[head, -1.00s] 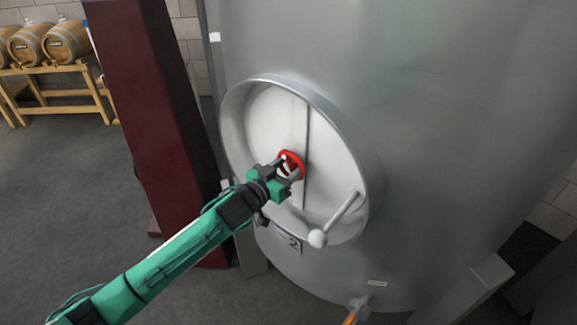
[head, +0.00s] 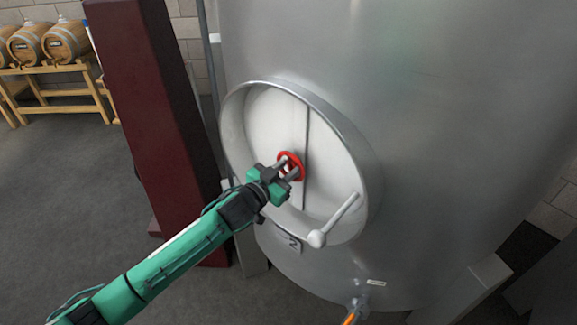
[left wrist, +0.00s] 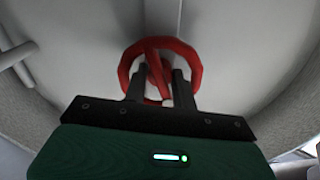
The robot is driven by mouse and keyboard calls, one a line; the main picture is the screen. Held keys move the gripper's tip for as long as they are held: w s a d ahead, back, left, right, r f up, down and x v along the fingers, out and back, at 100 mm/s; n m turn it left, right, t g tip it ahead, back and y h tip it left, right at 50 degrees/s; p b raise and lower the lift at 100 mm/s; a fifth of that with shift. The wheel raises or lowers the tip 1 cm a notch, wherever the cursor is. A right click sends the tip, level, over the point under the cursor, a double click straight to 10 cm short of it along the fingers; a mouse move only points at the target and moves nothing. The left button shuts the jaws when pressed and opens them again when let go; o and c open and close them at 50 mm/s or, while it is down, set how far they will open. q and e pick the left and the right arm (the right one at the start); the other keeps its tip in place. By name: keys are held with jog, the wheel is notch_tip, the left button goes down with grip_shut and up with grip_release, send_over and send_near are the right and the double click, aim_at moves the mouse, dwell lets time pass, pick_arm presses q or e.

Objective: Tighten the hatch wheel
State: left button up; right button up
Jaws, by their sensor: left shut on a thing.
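The red hatch wheel (head: 291,166) sits at the middle of the round pale hatch door (head: 262,125) on the steel tank. My left gripper (head: 288,166) reaches it from the lower left and is shut on the wheel. In the left wrist view, the wheel (left wrist: 160,62) shows as a red ring with a bar across it. The two dark fingers (left wrist: 158,88) lie over its lower half, one on each side of the middle part. Part of the wheel is hidden behind the fingers. My right gripper is in neither view.
A hatch handle (head: 333,221) with a white ball end sticks out at the hatch's lower right. A dark red post (head: 155,120) stands left of the tank (head: 440,130). Barrels on a wooden rack (head: 60,70) are at the back left, with open floor before them.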

pick_arm(q)
jog(key=shift+r+m, duration=0.1)
jog(key=shift+m, duration=0.4)
jog(key=shift+m+p, duration=0.4)
jog(key=shift+m, duration=0.5)
jog(key=m, duration=0.2)
jog(key=shift+m+p, duration=0.35)
jog(key=shift+m, duration=0.95)
jog(key=shift+m+p, duration=0.35)
jog(key=shift+m, duration=1.95)
jog(key=shift+d+m+p, duration=0.1)
jog(key=shift+m+p, duration=0.25)
jog(key=shift+m, duration=0.55)
jog(key=m, duration=0.4)
jog(key=shift+s+f, duration=0.1)
jog(key=shift+f, duration=0.1)
jog(key=shift+f+m+p, duration=0.1)
jog(key=shift+m+p, duration=0.35)
jog(key=shift+m, duration=1.35)
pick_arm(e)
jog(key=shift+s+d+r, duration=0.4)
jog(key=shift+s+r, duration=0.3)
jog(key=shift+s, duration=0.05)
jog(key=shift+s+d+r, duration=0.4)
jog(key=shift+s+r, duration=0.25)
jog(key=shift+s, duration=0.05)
pick_arm(q)
jog(key=shift+m, duration=0.3)
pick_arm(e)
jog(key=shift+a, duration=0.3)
